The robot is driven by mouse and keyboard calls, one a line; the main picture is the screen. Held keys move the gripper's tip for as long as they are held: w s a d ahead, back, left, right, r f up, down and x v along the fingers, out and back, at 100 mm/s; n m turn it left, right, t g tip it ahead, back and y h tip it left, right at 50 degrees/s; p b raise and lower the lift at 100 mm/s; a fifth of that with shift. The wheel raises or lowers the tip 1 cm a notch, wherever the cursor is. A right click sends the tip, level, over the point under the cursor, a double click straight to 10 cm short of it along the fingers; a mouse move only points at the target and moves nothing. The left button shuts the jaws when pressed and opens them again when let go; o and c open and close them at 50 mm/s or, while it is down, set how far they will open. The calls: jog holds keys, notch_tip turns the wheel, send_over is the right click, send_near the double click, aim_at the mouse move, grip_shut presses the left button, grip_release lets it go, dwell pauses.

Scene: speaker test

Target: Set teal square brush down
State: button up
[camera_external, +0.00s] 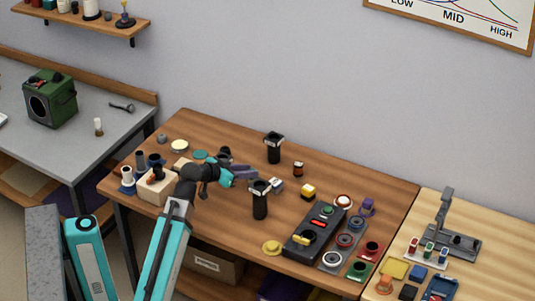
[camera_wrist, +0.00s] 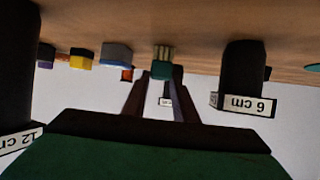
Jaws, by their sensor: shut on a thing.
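My gripper (camera_wrist: 162,78) is shut on the teal square brush (camera_wrist: 163,70), whose pale bristles point toward the wooden table in the upside-down wrist view. I cannot tell whether the bristles touch the table. In the external view my gripper (camera_external: 246,172) is low over the middle of the table, between two black posts. The brush is too small or hidden to make out there.
The near black post (camera_external: 260,200) and far black post (camera_external: 274,149) stand close by. In the wrist view one post is labelled 6 cm (camera_wrist: 243,75), the other 12 cm (camera_wrist: 15,70). A dark speaker panel (camera_external: 300,246) lies right.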

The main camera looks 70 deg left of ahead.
jog(key=o, duration=1.1)
jog(key=shift+f, duration=0.1)
jog(key=shift+c, duration=0.2)
jog(key=shift+s+r, duration=0.15)
jog(key=shift+r, duration=0.1)
jog(key=p+v, duration=0.2)
jog(key=v, duration=0.3)
jog(key=shift+s+d+r, duration=0.15)
jog(key=shift+s+d, duration=0.15)
jog(key=shift+s, duration=0.3)
jog(key=shift+b+v, duration=1.15)
jog(key=shift+v, duration=1.5)
jog(key=shift+w+r, duration=0.1)
